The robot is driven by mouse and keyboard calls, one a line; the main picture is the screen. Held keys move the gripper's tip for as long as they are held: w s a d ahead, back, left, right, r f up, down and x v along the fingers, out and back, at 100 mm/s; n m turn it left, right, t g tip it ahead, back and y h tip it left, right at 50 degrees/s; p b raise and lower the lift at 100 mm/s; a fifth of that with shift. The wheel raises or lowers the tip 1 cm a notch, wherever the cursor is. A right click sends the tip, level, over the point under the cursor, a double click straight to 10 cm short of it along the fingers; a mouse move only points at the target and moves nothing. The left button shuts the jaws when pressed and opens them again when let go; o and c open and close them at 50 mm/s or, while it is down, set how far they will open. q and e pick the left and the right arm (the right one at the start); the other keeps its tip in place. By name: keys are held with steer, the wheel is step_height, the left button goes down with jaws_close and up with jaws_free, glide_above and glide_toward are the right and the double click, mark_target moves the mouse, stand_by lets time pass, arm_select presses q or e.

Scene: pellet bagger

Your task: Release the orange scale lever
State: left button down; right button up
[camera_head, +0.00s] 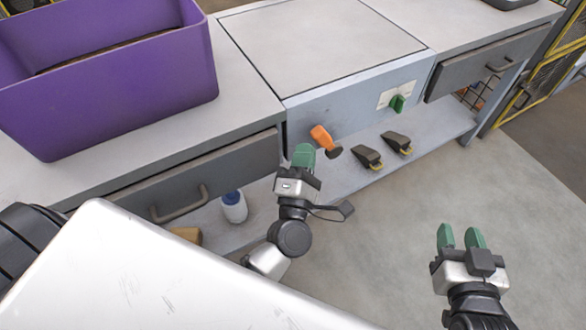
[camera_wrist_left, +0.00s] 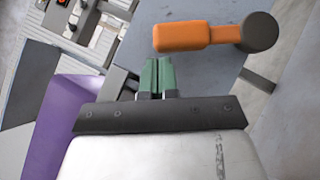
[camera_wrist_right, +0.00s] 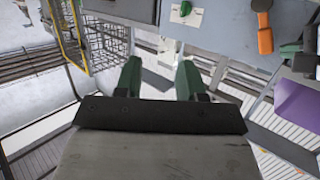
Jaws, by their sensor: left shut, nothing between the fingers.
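The orange scale lever (camera_head: 322,138) is on the front face of the grey-blue scale cabinet (camera_head: 350,103), with a dark round end (camera_head: 334,152) at its lower right. In the left wrist view the lever (camera_wrist_left: 183,36) lies across the top, its dark knob to the right. My left gripper (camera_head: 304,156) is just below and left of the lever, its green fingertips together and empty, apart from the lever in the left wrist view (camera_wrist_left: 157,75). My right gripper (camera_head: 461,237) is open and empty over the floor, far right of the lever. The lever (camera_wrist_right: 264,38) also shows in the right wrist view.
A green knob on a pale plate (camera_head: 397,103) sits right of the lever. Two dark pedals (camera_head: 367,157) lie on the lower shelf. A purple bin (camera_head: 120,85) stands on the left counter; a white bottle (camera_head: 234,207) is below. The floor at right is clear.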

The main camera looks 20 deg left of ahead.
arm_select(q)
steer(key=shift+w+d+r, duration=0.15)
steer(key=shift+w+d, duration=0.05)
steer(key=shift+w, duration=0.1)
